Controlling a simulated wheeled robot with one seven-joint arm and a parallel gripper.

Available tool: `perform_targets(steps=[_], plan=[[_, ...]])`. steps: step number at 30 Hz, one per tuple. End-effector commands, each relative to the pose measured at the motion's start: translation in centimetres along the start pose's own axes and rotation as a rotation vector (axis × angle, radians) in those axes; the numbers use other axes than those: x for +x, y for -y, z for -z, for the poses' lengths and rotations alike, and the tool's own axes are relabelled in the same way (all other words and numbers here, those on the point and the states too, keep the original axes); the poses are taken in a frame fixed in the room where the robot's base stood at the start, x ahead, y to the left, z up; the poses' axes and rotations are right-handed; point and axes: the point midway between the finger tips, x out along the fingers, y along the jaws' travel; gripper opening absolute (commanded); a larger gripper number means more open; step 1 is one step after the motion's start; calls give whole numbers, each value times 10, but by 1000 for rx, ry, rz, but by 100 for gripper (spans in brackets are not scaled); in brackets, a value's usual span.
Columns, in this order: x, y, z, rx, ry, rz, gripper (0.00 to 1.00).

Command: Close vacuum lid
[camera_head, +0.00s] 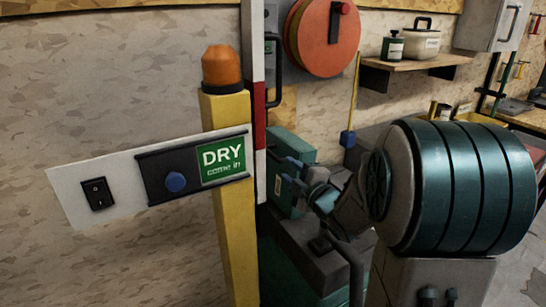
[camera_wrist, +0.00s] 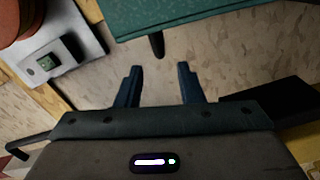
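My gripper (camera_wrist: 159,68) is open and empty in the wrist view, its two dark blue fingers spread apart. A teal panel (camera_wrist: 215,17) with a short black part below it (camera_wrist: 157,44) lies beyond the fingertips, with a visible gap.
A yellow post (camera_head: 237,225) with an orange beacon (camera_head: 221,69) and a white switch panel (camera_head: 95,215) stands at the left. A red disc (camera_head: 325,38) hangs on the wall. A wooden shelf (camera_head: 415,66) holds a bottle and a white container.

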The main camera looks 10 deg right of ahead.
Motion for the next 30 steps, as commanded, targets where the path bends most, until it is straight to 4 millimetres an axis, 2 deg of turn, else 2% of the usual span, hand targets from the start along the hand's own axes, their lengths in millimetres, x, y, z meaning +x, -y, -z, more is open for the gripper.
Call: perform_targets(steps=[1, 6, 12, 18, 26, 27, 30], plan=[[13, 0, 1, 2, -4, 2, 34], [49, 0, 1, 1, -3, 1, 34], [81, 0, 0, 2, 0, 1, 34], [96, 0, 1, 1, 0, 1, 34], [97, 1, 0, 2, 1, 1, 34], [97, 0, 0, 2, 1, 1, 32], [97, 0, 0, 2, 1, 1, 4]])
